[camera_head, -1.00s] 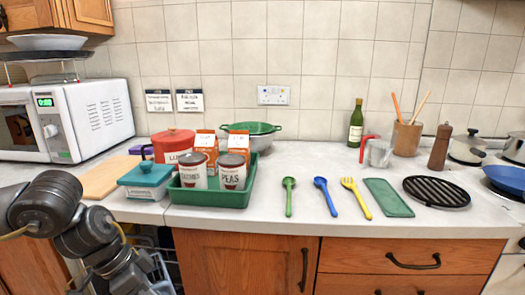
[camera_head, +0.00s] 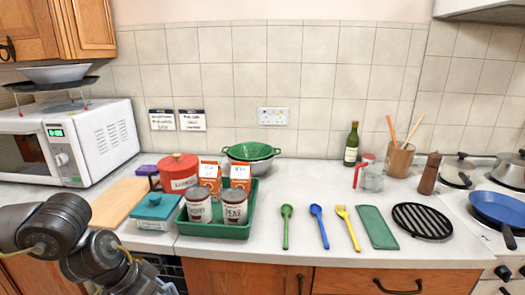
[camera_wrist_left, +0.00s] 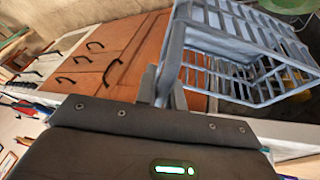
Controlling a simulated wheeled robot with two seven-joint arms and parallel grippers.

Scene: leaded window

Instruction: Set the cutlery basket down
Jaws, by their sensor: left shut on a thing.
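In the left wrist view, my left gripper (camera_wrist_left: 163,88) is shut on a grey-blue slatted cutlery basket (camera_wrist_left: 232,42). The basket hangs off the fingers toward the upper right of that view, tilted in the picture, with no cutlery visible in it. Its exact grip point is partly hidden. In the head view, my left arm comes in at the lower left, in front of the worktop edge. Its gripper and the basket cannot be made out there. My right gripper is in neither view.
The worktop (camera_head: 290,247) holds a green tray (camera_head: 215,230) with cans and cartons, a teal-lidded box (camera_head: 157,207), a chopping board (camera_head: 118,200), spoons, a fork, a green mat (camera_head: 376,228) and a black trivet (camera_head: 422,220). Bare worktop lies along the front. Drawers (camera_wrist_left: 110,50) are below.

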